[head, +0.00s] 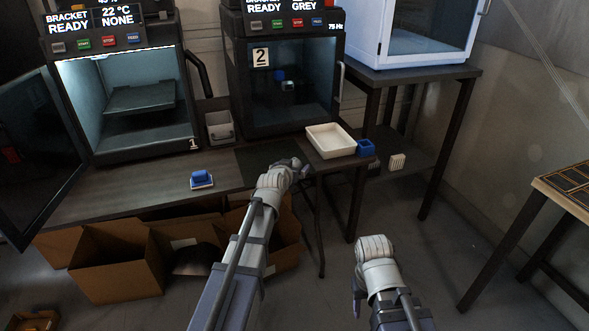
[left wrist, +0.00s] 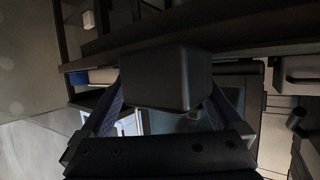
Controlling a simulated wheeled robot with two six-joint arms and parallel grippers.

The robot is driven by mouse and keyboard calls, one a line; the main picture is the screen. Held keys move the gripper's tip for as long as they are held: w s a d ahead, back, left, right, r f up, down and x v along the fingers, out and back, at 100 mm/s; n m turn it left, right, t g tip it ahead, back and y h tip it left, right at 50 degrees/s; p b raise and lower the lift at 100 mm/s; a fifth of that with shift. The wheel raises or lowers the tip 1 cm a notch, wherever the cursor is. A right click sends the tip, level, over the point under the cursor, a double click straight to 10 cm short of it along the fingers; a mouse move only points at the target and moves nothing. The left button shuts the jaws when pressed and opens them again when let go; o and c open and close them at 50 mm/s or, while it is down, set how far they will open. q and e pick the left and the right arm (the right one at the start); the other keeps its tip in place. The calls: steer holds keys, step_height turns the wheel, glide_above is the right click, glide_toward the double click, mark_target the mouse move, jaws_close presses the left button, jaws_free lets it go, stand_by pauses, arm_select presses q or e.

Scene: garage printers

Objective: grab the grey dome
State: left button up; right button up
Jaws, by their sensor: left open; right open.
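No thing is clearly a grey dome. A small pale grey piece (head: 288,86) sits beside a blue piece (head: 279,75) inside printer 2 (head: 290,128), behind its dark glass; its shape is too small to tell. My left gripper (head: 299,169) is open at the front edge of the bench, below and in front of printer 2, well apart from that piece. In the left wrist view its fingers stand apart (left wrist: 163,105), with a black block showing between them. My right gripper (head: 358,300) is low over the floor at right, away from the bench, its fingers mostly hidden.
Printer 1 (head: 140,145) stands open, its door swung left, its chamber empty but for a plate. The bench holds a blue piece on a white base (head: 202,180), a white tray (head: 332,152) and a blue cup (head: 365,147). Cardboard boxes (head: 117,268) crowd below.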

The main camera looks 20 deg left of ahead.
arm_select(q)
steer(key=shift+w, duration=0.25)
steer(key=shift+f, duration=0.1)
steer(key=c, duration=1.4)
step_height(320, 180, up, 10)
steer(key=p, duration=1)
